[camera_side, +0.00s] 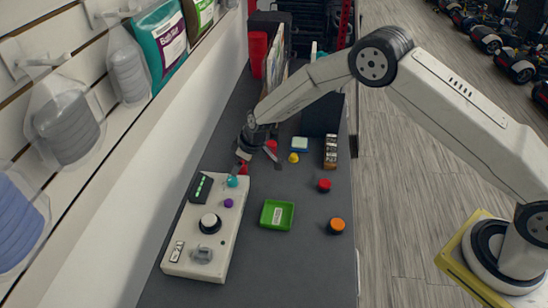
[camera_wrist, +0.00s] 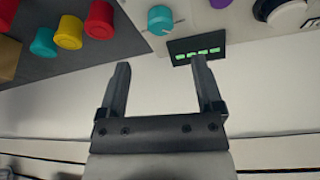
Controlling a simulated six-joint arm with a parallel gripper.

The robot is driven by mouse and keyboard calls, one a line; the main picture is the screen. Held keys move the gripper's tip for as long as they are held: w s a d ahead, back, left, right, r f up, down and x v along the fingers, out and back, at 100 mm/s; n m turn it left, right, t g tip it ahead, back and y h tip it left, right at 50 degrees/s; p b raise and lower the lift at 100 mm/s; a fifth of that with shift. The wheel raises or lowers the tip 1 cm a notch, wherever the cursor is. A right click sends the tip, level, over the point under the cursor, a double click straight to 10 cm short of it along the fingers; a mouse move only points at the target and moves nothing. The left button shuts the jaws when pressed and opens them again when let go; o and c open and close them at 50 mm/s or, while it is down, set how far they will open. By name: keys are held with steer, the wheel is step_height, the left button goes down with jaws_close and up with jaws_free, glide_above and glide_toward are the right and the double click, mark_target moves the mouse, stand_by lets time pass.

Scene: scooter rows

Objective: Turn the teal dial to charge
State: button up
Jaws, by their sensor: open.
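The teal dial (camera_side: 232,181) is a small round knob at the far end of a white control panel (camera_side: 222,245). In the wrist view the teal dial (camera_wrist: 160,19) shows at the top, beyond and between my fingertips, with a pale scale mark beside it. Its setting and any "charge" label cannot be read. A dark display (camera_side: 201,187) with green bars sits beside the dial; it also shows in the wrist view (camera_wrist: 190,53), near the right fingertip. My gripper (camera_side: 258,167) is open and empty, above the panel's far end, apart from the dial. It also shows in the wrist view (camera_wrist: 161,65).
The panel also carries a purple knob (camera_side: 228,203), a larger black-and-white knob (camera_side: 210,223) and a grey part (camera_side: 202,255). A green tray (camera_side: 277,214), red button (camera_side: 323,185) and orange button (camera_side: 336,226) stand right. A wall with hanging packs borders the left.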

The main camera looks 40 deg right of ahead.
mark_target(232, 179)
steer(key=shift+w+a+f, duration=0.1)
steer(key=shift+f, duration=0.1)
steer(key=shift+f, duration=0.15)
steer(key=shift+x, duration=3.7)
steer(key=shift+w+a, duration=0.1)
jaws_close()
